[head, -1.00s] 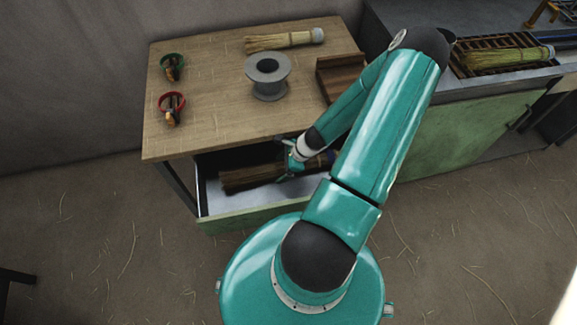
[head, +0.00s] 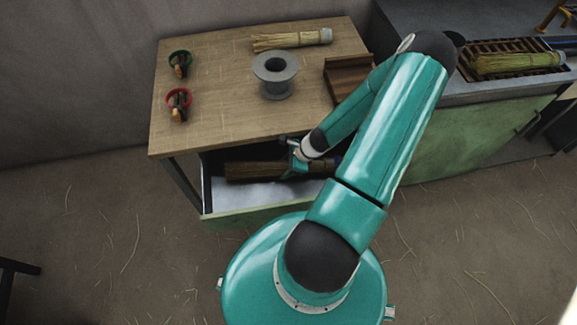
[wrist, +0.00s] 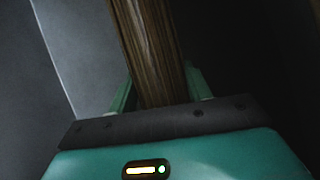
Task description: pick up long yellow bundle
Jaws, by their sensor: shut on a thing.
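A long straw bundle (head: 255,171) lies lengthwise in the open drawer (head: 235,196) under the table. It looks brown in the shadow, and its right part is partly hidden by my arm. My gripper (head: 296,160) is shut on this bundle near its middle. In the wrist view the bundle (wrist: 150,50) runs up between my fingers. I cannot tell whether it is clear of the drawer floor. A paler yellow bundle with a grey end (head: 290,39) lies at the back of the table. Another yellow bundle (head: 515,61) rests on a slatted rack at right.
The wooden table (head: 215,110) stands over the drawer, its edge close to my gripper. On it are a grey spool (head: 275,88), a brown wooden tray (head: 345,82), and a green ring (head: 180,58) and red ring (head: 179,98) with tools. A green cabinet (head: 465,140) stands at right.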

